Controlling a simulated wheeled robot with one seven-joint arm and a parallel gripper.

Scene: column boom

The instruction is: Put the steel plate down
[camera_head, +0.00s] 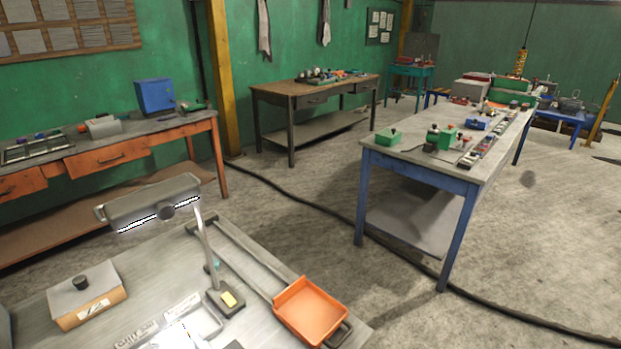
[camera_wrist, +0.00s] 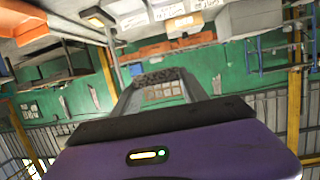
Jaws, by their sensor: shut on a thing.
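My gripper (camera_wrist: 158,82) shows in the wrist view beyond its purple body, its two grey fingers reaching away from the camera. A thin, dark grey speckled piece, seemingly the steel plate (camera_wrist: 158,75), spans between the fingertips. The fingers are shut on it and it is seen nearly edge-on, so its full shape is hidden. Only wall and furniture show around it, with no surface seen touching it. Neither the gripper nor the plate can be made out in the head view.
On the near grey workbench (camera_head: 60,305) stand a lidded box (camera_head: 88,295), a lamp (camera_head: 150,203) with a lit head, and an orange tray (camera_head: 310,310) at the right corner. Bare top lies between box and lamp. A blue-legged table (camera_head: 400,158) holds several small items.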

